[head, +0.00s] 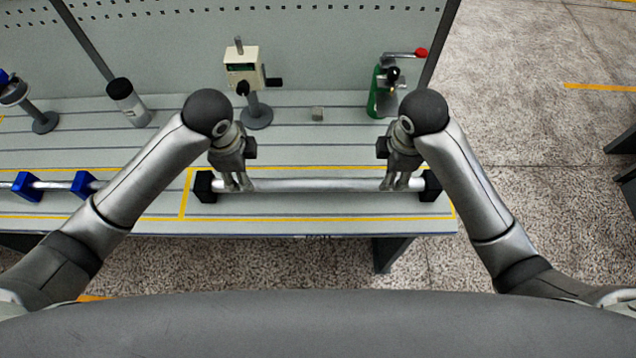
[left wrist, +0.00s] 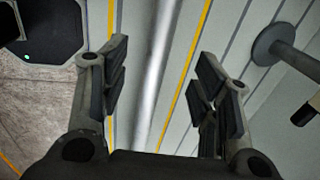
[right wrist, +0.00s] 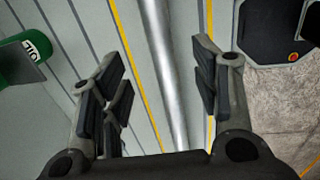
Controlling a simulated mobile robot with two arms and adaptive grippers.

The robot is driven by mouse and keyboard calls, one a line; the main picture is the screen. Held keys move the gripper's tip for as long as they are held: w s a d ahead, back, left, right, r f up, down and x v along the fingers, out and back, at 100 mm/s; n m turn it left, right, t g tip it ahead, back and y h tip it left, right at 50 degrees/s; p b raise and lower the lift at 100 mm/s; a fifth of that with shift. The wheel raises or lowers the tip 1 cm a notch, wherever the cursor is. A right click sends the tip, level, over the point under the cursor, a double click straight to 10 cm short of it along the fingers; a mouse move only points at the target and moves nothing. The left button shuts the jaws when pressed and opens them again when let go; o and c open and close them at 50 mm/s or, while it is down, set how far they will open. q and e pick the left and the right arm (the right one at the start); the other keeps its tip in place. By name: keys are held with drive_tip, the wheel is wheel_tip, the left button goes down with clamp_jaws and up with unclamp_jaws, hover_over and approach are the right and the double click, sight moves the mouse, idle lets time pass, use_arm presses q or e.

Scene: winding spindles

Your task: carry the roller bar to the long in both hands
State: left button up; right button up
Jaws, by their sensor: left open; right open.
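The roller bar (head: 315,185) is a long silver rod lying level on two black end supports, inside a yellow-outlined area of the grey bench. My left gripper (head: 236,186) is open at the bar's left part, and my right gripper (head: 398,184) is open at its right part. In the left wrist view the bar (left wrist: 157,75) runs between the open fingers (left wrist: 165,85), with gaps on both sides. In the right wrist view the bar (right wrist: 165,70) also passes between the open fingers (right wrist: 160,85). The fingers partly hide the bar in the head view.
A dark-capped container (head: 128,103) stands further left. Blue blocks on another rod (head: 55,186) lie at the left. Floor is open at the right.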

use_arm(q)
drive_tip(key=f, duration=0.3)
drive_tip(key=w+f, duration=0.1)
drive_tip(key=f, duration=0.6)
drive_tip(key=shift+w+f, duration=0.35)
drive_tip(key=shift+f, duration=0.05)
use_arm(e)
drive_tip(key=f, duration=0.3)
drive_tip(key=w+f, duration=0.1)
drive_tip(key=f, duration=0.6)
drive_tip(key=shift+w+f, duration=0.35)
drive_tip(key=shift+f, duration=0.05)
use_arm(q)
clamp_jaws()
use_arm(e)
clamp_jaws()
use_arm(q)
drive_tip(key=shift+w+r, duration=0.15)
drive_tip(key=shift+r, duration=0.1)
use_arm(e)
drive_tip(key=shift+w+r, duration=0.15)
drive_tip(key=shift+r, duration=0.1)
